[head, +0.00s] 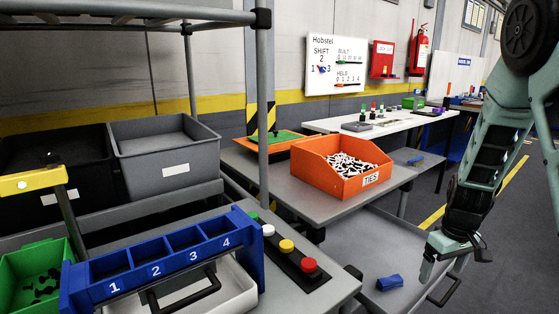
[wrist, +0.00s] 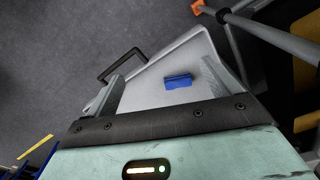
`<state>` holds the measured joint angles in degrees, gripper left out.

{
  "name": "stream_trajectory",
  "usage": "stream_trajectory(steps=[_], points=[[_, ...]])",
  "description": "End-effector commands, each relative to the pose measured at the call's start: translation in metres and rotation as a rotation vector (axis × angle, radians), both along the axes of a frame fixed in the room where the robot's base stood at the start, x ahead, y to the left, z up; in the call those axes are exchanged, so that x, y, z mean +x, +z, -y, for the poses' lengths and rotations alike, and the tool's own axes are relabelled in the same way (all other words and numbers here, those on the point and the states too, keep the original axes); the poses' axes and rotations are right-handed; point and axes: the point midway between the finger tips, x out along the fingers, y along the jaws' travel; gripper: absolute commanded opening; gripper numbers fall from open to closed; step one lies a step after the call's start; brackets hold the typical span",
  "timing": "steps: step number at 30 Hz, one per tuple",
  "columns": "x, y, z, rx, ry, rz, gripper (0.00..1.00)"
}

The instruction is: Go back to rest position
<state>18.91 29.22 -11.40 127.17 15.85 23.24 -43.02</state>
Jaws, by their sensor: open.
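My gripper (wrist: 160,90) is open, its two grey fingers apart and nothing between them in grasp. In the wrist view a small blue block (wrist: 179,81) shows beyond and between the fingers, on a light grey tray or shelf (wrist: 160,68). In the head view my gripper (head: 428,270) hangs at the lower right, to the right of the blue block (head: 389,282), which lies on the lower grey shelf (head: 345,240). The fingertips look apart from the block; the exact height is hard to tell.
An orange bin marked TIES (head: 345,185) stands on the bench above the shelf. A blue four-slot rack (head: 165,262) and a button strip (head: 290,250) are at the front left. A black handle (wrist: 118,66) juts from the shelf edge. Open floor (head: 505,225) lies right.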

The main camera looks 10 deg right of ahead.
Motion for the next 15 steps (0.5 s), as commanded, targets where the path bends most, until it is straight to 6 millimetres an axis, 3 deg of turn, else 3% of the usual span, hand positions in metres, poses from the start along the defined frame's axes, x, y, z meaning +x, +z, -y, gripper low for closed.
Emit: stream_trajectory(steps=[8, 15], points=[[0.002, 0.035, -0.058, -0.001, 0.002, 0.053, 0.89], [-0.013, 0.073, -0.128, -0.002, 0.007, 0.125, 0.89]])
